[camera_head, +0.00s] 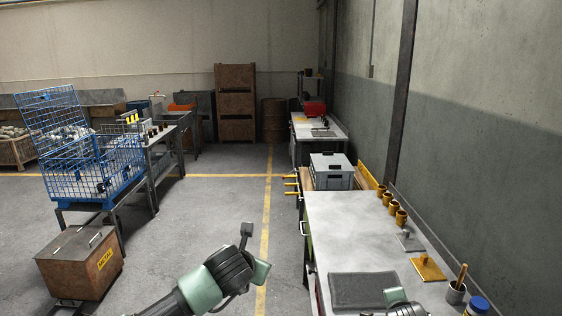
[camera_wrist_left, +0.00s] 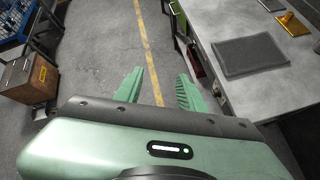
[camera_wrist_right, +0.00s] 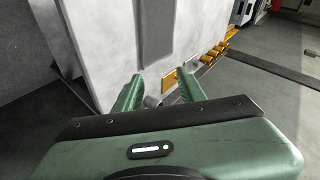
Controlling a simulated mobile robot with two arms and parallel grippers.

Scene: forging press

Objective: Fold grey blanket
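The grey blanket (camera_head: 362,289) lies flat as a dark rectangle near the front left of the white table (camera_head: 355,222). It also shows in the left wrist view (camera_wrist_left: 248,57) and as a dark strip in the right wrist view (camera_wrist_right: 153,32). My left gripper (camera_head: 256,250) is left of the table over the floor, apart from the blanket, with its fingers (camera_wrist_left: 159,82) open and empty. My right gripper (camera_head: 398,298) is at the bottom edge of the head view, near the blanket's right side. Its fingers (camera_wrist_right: 158,82) are open and empty.
On the table's right side stand several brass cylinders (camera_head: 394,208), a yellow plate with a handle (camera_head: 428,267), a grey one (camera_head: 409,240), a cup (camera_head: 456,293) and a blue-lidded jar (camera_head: 477,305). A grey crate (camera_head: 331,172) stands behind. The table's middle is clear.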

